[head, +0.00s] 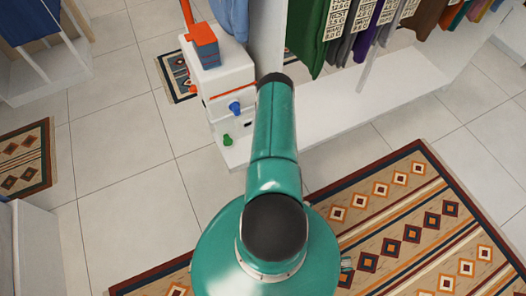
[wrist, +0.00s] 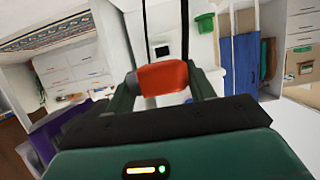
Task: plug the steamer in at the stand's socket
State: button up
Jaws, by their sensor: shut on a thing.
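My gripper (wrist: 163,82) shows in the wrist view with a finger on each side of an orange-red block (wrist: 162,76), shut on it. The block looks like the steamer's plug, but its prongs are hidden. Just beyond it is a white face with a small dark square (wrist: 161,51), perhaps the socket; a gap seems to remain between them. In the head view the white stand (head: 222,85) carries an orange and blue-grey box (head: 205,47), perhaps the steamer. My arm hides the gripper there.
The stand's front has a blue knob (head: 235,107) and a green one (head: 228,140). A white wardrobe base (head: 345,105) with hanging clothes (head: 312,38) lies to the right. A patterned rug (head: 410,215) covers the floor at right. Tiled floor (head: 120,170) is clear at left.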

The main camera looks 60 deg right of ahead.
jog(key=s+a, duration=0.1)
jog(key=s, duration=0.2)
jog(key=s+a, duration=0.1)
jog(key=shift+s+a, duration=0.2)
jog(key=shift+a, duration=0.15)
dwell(0.3)
